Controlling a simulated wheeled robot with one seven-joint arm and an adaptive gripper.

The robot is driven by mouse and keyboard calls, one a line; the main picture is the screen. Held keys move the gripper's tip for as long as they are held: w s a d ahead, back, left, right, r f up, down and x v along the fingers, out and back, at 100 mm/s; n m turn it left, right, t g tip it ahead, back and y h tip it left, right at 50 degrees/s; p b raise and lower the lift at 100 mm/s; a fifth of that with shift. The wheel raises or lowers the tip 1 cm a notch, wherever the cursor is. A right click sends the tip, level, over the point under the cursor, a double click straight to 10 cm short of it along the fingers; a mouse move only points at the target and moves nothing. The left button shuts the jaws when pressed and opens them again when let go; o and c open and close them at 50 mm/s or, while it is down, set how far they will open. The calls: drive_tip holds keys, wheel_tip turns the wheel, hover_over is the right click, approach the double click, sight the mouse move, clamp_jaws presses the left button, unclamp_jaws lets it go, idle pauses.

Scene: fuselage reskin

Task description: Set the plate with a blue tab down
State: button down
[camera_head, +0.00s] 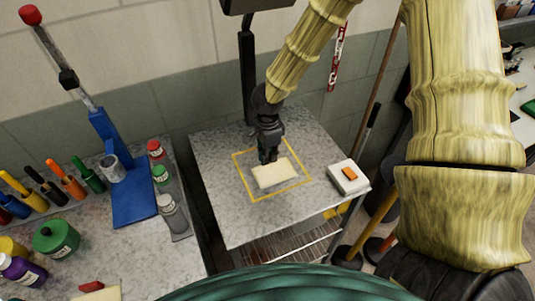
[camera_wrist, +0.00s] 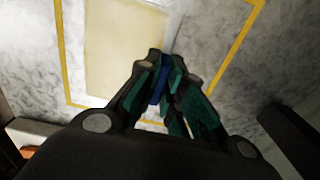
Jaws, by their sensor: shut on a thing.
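The plate (camera_head: 272,175) is a pale cream, flat panel inside the yellow outlined square (camera_head: 301,183) on the grey marbled table. In the wrist view, the cream plate (camera_wrist: 125,45) is ahead of the fingers and a blue tab (camera_wrist: 158,82) shows between them. My gripper (camera_head: 268,158) points down over the plate's back edge, and its fingers (camera_wrist: 165,80) are shut on the blue tab. The plate looks flat and lies within the yellow lines. Whether it touches the table or hangs just above it I cannot tell.
A white box with an orange top (camera_head: 348,175) sits on the table's right side. At left, a second bench holds a blue press stand (camera_head: 127,190), bottles and several coloured tools. A gap separates the two surfaces. A dark post (camera_head: 247,75) rises behind the table.

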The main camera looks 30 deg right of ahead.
drive_tip(key=c, duration=1.5)
unclamp_jaws()
drive_tip(key=shift+c, duration=0.2)
drive_tip(key=shift+r, duration=0.1)
wheel_tip(320, 180, up, 12)
drive_tip(key=b, duration=0.1)
